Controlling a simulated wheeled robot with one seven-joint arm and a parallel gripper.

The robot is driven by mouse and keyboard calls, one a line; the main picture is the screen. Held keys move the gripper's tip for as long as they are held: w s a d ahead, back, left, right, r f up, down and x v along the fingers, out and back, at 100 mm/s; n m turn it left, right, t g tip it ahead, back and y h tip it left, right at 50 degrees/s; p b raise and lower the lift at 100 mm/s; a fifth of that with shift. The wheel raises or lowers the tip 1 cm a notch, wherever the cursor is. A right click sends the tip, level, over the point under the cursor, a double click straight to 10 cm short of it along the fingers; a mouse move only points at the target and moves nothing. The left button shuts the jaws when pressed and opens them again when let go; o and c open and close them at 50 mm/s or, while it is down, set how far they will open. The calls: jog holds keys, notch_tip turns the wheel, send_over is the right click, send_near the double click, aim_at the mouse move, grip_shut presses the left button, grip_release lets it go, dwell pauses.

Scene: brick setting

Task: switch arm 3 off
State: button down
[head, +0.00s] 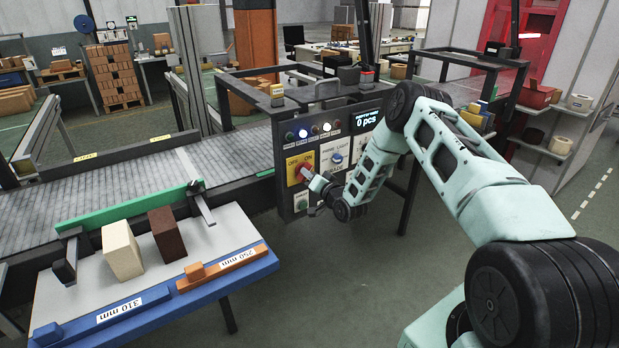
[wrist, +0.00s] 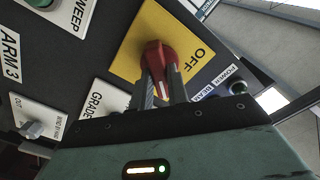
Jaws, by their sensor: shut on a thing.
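The red rotary knob (wrist: 158,57) sits on a yellow plate (wrist: 127,62) on a dark panel. The word OFF shows to the right of the knob in the wrist view. An ARM 3 label (wrist: 11,55) is at the left of the panel. In the head view the yellow plate (head: 292,169) reads OFF and ON, on the front of the control box (head: 286,205). My gripper (wrist: 163,84) is shut on the red knob, one finger on each side; it also shows in the head view (head: 309,177). The fingers partly hide the knob, and I cannot tell its exact setting.
Other controls labelled SWEEP and GRADE surround the yellow plate; a small grey switch (wrist: 33,130) is at lower left. A display (head: 366,118) reads 0 pcs. A conveyor (head: 110,184) and a tray with two bricks (head: 167,234) lie left. Open floor is below the box.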

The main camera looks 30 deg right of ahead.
jog(key=n+b, duration=1.7)
jog(key=b, duration=0.1)
jog(key=shift+a+b, duration=0.15)
jog(key=shift+b, duration=0.2)
jog(key=c, duration=1.4)
grip_release()
jog(key=shift+o, duration=0.2)
